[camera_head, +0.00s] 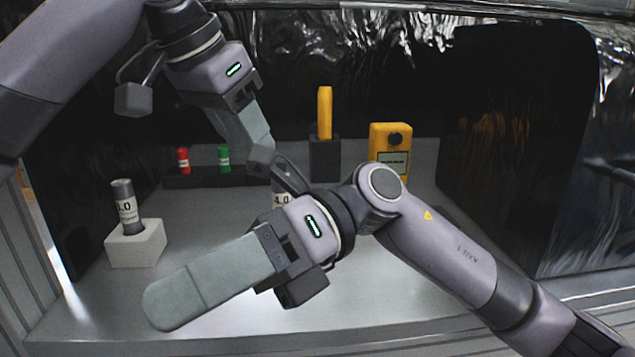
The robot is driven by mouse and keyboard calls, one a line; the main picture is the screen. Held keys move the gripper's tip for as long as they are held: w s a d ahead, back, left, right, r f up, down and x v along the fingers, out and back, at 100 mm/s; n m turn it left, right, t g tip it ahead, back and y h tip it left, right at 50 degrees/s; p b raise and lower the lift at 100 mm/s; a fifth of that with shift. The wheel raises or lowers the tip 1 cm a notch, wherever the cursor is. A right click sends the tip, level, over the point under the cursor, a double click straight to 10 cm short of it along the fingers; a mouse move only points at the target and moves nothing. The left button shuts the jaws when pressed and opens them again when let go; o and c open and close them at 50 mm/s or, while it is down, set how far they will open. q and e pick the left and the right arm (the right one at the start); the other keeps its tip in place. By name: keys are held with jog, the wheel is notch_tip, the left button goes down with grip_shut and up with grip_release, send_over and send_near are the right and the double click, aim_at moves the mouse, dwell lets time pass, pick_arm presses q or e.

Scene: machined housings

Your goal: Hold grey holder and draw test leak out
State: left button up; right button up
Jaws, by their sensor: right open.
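A grey cylinder marked 4.0 (123,206), which looks like a test leak, stands upright in a pale grey block holder (137,245) at the left of the bench. A second piece marked 4.0 (281,199) shows in the middle, mostly hidden behind my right gripper. My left gripper (264,158) reaches down from the upper left, its tip close to this second piece. Whether it touches or grips it, I cannot tell. My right gripper (165,303) is open, pointing left in front, right of and nearer than the pale holder. Its fingers overlap in view and show nothing held.
A dark rack (205,178) holds a red cylinder (183,160) and a green cylinder (223,158) at the back. Behind stand a yellow upright tool (325,112) in a black stand (324,160) and a yellow meter (391,142). Dark sheeting encloses the bench.

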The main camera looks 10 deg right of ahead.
aim_at(280, 197)
jog(key=w+d+f+t+h, duration=0.1)
jog(key=w+d+f+h, duration=0.1)
jog(key=w+d, duration=0.1)
jog(key=w+d+f+n+t+h, duration=0.1)
jog(key=w+d+t+h, duration=0.1)
jog(key=w, duration=0.3)
jog(key=w+d+f+n+t+h, duration=0.1)
jog(key=w+d+f+h, duration=0.1)
jog(key=w+d, duration=0.2)
jog(key=shift+w+f+t, duration=0.25)
jog(key=shift+f+t, duration=0.1)
jog(key=shift+t, duration=0.05)
jog(key=w+d+r+t+h, duration=0.2)
jog(key=w+d+r+h, duration=0.1)
jog(key=w+d, duration=0.35)
jog(key=w+a+t, duration=0.1)
jog(key=w, duration=0.1)
jog(key=w+a+f+t, duration=0.1)
jog(key=w+a+t, duration=0.1)
jog(key=w+a, duration=0.1)
jog(key=shift+w+f+h, duration=0.15)
jog(key=shift+w+h, duration=0.15)
jog(key=shift+w, duration=0.05)
jog(key=x, duration=0.6)
jog(key=shift+a+f, duration=0.15)
jog(key=shift+a, duration=0.05)
jog(key=shift+c, duration=0.3)
